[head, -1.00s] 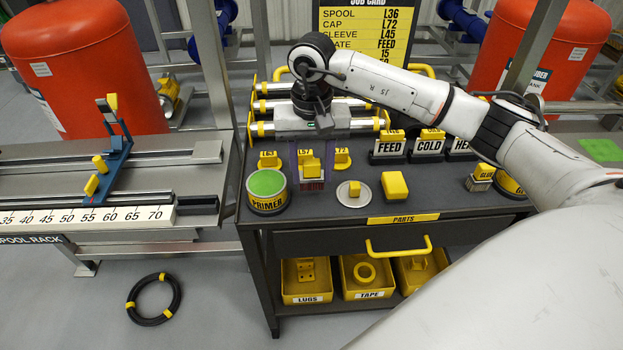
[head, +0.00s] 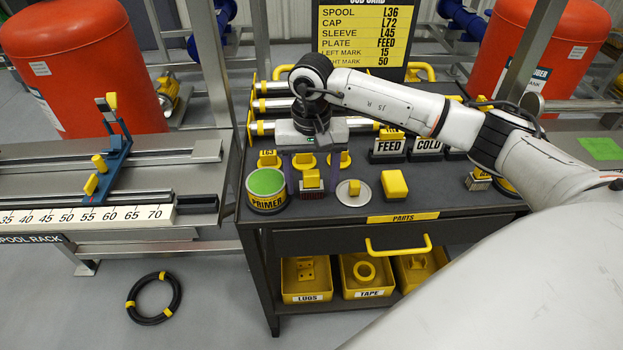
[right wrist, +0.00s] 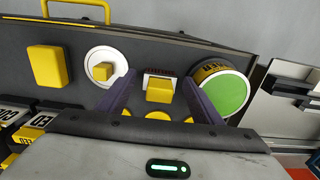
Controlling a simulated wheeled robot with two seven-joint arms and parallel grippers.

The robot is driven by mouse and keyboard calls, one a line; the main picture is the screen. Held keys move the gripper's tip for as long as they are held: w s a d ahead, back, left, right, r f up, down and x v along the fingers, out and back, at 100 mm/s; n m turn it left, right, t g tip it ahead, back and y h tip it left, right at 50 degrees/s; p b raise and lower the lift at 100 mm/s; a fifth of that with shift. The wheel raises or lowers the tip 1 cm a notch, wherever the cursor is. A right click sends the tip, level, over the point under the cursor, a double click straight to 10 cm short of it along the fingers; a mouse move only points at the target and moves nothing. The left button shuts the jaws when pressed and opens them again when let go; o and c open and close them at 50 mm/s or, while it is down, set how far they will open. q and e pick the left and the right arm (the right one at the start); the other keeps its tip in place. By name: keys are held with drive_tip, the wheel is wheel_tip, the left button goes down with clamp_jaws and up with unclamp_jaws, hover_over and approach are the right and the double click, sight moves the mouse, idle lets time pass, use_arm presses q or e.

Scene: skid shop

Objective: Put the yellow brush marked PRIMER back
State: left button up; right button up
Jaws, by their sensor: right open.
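A yellow brush (head: 311,178) with a pale band and dark red lower part stands upright on the cart top, right of the can labelled PRIMER (head: 267,192), which has a green top. The brush also shows in the right wrist view (right wrist: 159,90), between my purple fingertips; any lettering on it is too small to read. My right gripper (head: 305,166) is open, its fingers on either side of the brush with gaps visible. In the right wrist view the can (right wrist: 222,88) is just right of the fingers. My left gripper is not in view.
A white disc with a yellow knob (head: 354,193) and a yellow block (head: 394,185) stand right of the brush. Yellow caps with tags, such as L63 (head: 268,158), stand behind. FEED (head: 388,147) and COLD stamps are farther right. The cart's front edge is clear.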

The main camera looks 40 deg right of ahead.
sight(311, 174)
wheel_tip(311, 174, up, 12)
drive_tip(key=shift+f+b, duration=0.1)
drive_tip(key=shift+b, duration=0.35)
drive_tip(key=s+a+f+m+g+y, duration=0.1)
drive_tip(key=s+a+f+m+y, duration=0.15)
drive_tip(key=a, duration=0.55)
drive_tip(key=s+a+f+m+g+y, duration=0.15)
drive_tip(key=a+y, duration=0.25)
drive_tip(key=a, duration=0.4)
drive_tip(key=s+a+f+m+y, duration=0.15)
drive_tip(key=a+y, duration=0.25)
drive_tip(key=a, duration=0.4)
drive_tip(key=a+r+m+t+y, duration=0.65)
drive_tip(key=m+y, duration=0.25)
drive_tip(key=m, duration=0.6)
drive_tip(key=w+d+f+m+t+h, duration=0.2)
drive_tip(key=d+f+m+t+h, duration=0.3)
drive_tip(key=m, duration=0.8)
drive_tip(key=w+d+f+m+t+h, duration=0.2)
drive_tip(key=d+f+m+t+h, duration=0.4)
drive_tip(key=m, duration=0.7)
drive_tip(key=s+d+f+m+g+h, duration=0.3)
drive_tip(key=s+f+m, duration=0.5)
drive_tip(key=f, duration=0.4)
drive_tip(key=s+d+f+m+g+h, duration=0.3)
drive_tip(key=s+f+m, duration=0.6)
drive_tip(key=f, duration=0.3)
drive_tip(key=shift+s+f+g, duration=0.2)
drive_tip(key=shift+s+g, duration=0.1)
drive_tip(key=shift+s, duration=0.45)
